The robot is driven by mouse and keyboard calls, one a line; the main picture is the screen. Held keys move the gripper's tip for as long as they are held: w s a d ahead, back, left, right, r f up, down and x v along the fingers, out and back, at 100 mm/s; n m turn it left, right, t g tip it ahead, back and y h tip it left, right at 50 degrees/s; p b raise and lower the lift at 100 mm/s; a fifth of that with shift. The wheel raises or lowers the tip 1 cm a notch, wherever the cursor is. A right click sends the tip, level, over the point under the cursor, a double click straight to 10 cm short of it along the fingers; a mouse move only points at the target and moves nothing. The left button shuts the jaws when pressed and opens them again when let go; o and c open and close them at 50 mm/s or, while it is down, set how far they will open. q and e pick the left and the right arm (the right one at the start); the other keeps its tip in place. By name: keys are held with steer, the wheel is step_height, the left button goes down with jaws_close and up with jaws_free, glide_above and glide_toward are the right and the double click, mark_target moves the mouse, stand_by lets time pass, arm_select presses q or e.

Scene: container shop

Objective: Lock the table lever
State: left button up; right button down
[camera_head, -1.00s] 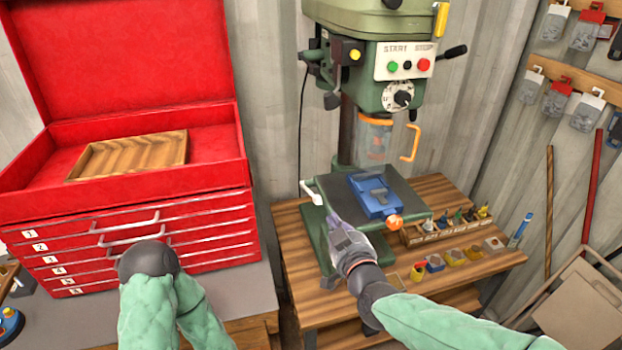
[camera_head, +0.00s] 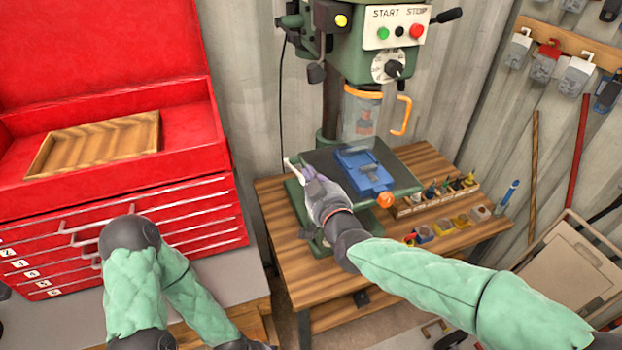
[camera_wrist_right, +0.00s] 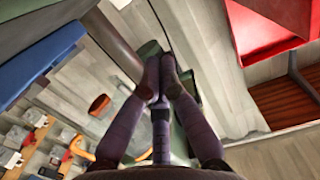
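The drill press table (camera_head: 322,158) is a dark plate with a blue vise (camera_head: 362,170) on it. The table lever (camera_head: 291,166) has a pale handle at the table's left edge, partly hidden by my right gripper. My right gripper (camera_head: 306,172) is at the lever, its tips close beside or touching the handle; I cannot tell which. In the right wrist view its two purple fingers (camera_wrist_right: 160,82) come together at the tips, with nothing clearly seen between them.
A red tool chest (camera_head: 190,212) with an open lid stands at left. The drill press head (camera_head: 390,55) is above the table. A wooden bench (camera_head: 300,255) holds a tool rack (camera_head: 425,203) and small bins at right. Locks hang on the right wall.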

mark_target(303, 179)
steer(key=x, duration=0.7)
steer(key=shift+w+a+f+b, duration=0.1)
steer(key=shift+w+b, duration=0.05)
steer(key=shift+b, duration=0.15)
steer(key=shift+w+f, duration=0.2)
steer(key=shift+f, duration=0.05)
steer(key=shift+s+d+f+b, duration=0.1)
steer(key=shift+s+f+b, duration=0.25)
steer(key=shift+f, duration=0.4)
steer(key=shift+s+d+f+b, duration=0.15)
steer(key=shift+s+f, duration=0.25)
steer(key=shift+f, duration=0.4)
